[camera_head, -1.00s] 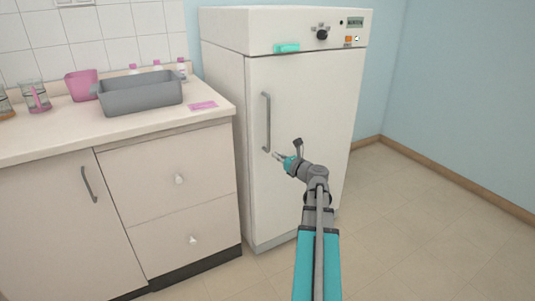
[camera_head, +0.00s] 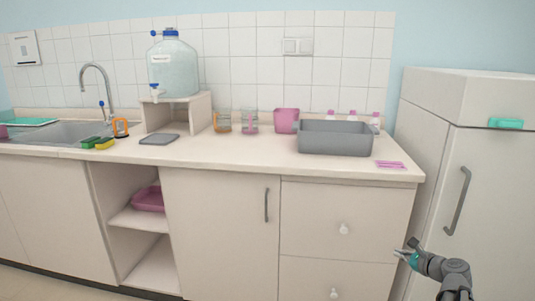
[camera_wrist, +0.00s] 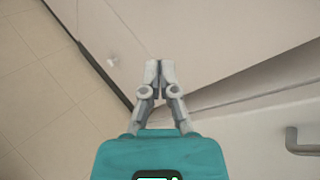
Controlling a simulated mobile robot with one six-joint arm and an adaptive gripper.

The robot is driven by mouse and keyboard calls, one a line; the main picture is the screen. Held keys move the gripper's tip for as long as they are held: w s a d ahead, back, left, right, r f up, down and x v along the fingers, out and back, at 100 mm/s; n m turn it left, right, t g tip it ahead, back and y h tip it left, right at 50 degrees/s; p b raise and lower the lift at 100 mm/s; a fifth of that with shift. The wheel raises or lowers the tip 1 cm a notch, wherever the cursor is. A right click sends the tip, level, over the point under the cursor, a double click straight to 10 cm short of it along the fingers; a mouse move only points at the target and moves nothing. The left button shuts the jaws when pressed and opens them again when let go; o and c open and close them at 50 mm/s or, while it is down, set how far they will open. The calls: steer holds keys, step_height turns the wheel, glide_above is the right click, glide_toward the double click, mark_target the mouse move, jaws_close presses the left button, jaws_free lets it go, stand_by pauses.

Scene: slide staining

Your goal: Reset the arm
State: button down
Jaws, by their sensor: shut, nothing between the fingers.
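My gripper (camera_head: 402,251) is at the lower right of the head view, in front of the gap between the counter's drawers and the white cabinet. My grey and teal arm comes in from the bottom right corner. In the wrist view my gripper (camera_wrist: 159,66) has its two grey fingertips together with nothing between them. The fingers point toward the drawer fronts and are apart from the handles.
The white cabinet (camera_head: 487,185) with a handle (camera_head: 457,201) stands at the right. The counter (camera_head: 235,157) holds a grey tub (camera_head: 335,138), a pink slide (camera_head: 390,164), beakers and a water tank (camera_head: 173,66). The cabinet handle (camera_wrist: 303,141) also shows in the wrist view.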

steer(key=s+a+f+n+g, duration=0.1)
steer(key=a+f+n+g, duration=0.4)
steer(key=a, duration=0.4)
steer(key=s+a+f+n+g, duration=0.1)
steer(key=a+f+n+g, duration=0.15)
steer(key=a+n, duration=0.55)
steer(key=s+a+f+n+g+h, duration=0.2)
steer(key=s+a+n+g, duration=0.1)
steer(key=s+a+n, duration=0.25)
steer(key=s+a+f+n+g+h, duration=0.3)
steer(key=s+a+n, duration=0.2)
steer(key=a+n, duration=0.2)
step_height(320, 180, up, 34)
steer(key=p, duration=3.4)
steer(key=shift+w+r, duration=0.25)
steer(key=shift+w, duration=0.05)
